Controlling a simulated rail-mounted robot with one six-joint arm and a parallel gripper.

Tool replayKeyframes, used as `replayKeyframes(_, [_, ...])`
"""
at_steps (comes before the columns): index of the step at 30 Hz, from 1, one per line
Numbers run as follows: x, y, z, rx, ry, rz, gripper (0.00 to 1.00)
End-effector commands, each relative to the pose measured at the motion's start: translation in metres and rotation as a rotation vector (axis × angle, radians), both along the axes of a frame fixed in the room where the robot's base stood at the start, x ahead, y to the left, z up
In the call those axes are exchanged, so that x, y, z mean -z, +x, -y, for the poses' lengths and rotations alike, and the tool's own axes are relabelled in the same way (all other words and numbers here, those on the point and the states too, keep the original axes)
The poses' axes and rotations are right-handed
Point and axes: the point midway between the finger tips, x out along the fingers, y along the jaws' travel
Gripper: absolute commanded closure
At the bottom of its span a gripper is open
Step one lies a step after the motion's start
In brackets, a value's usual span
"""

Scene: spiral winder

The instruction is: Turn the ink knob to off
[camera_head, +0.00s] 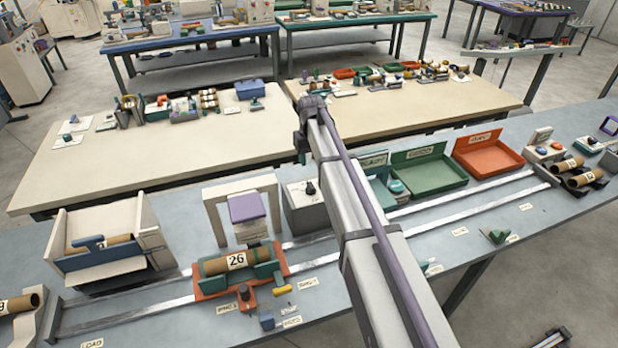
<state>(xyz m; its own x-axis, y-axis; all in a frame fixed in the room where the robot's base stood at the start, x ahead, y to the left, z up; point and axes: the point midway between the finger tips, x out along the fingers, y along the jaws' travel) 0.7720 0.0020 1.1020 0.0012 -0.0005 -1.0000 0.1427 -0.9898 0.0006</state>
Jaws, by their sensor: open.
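A grey box (306,207) stands on the near bench, just left of my arm. A small dark knob (310,188) sits on its top face. It may be the ink knob, but no label on it can be read and its setting is too small to tell. My arm reaches up the middle of the view from the bottom edge to a dark joint at its far end. My gripper does not show; it may be hidden behind the arm.
Left of the box, a white arch with a purple block (247,207) stands behind an orange carriage (211,286) holding a tube marked 26. Rails (130,315) run along the bench. Green (430,174) and orange (488,157) trays stand to the right. A beige table is behind.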

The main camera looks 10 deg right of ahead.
Motion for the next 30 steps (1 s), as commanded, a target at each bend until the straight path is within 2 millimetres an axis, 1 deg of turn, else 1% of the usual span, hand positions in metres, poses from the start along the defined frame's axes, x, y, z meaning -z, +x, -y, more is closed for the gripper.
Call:
replayKeyframes(5, [0.026,-0.001,0.000,0.001,0.000,0.000,0.57])
replayKeyframes(12, [0.084,-0.001,0.000,0.001,0.000,0.000,0.57])
replayKeyframes(15, [0.102,-0.001,0.000,0.002,0.000,0.000,0.57])
replayKeyframes(19, [0.110,-0.001,0.000,0.002,0.000,0.000,0.57])
replayKeyframes(26, [0.107,-0.001,0.000,0.002,0.000,0.000,0.57])
replayKeyframes(30, [0.107,-0.001,0.000,0.002,0.000,0.000,0.70])
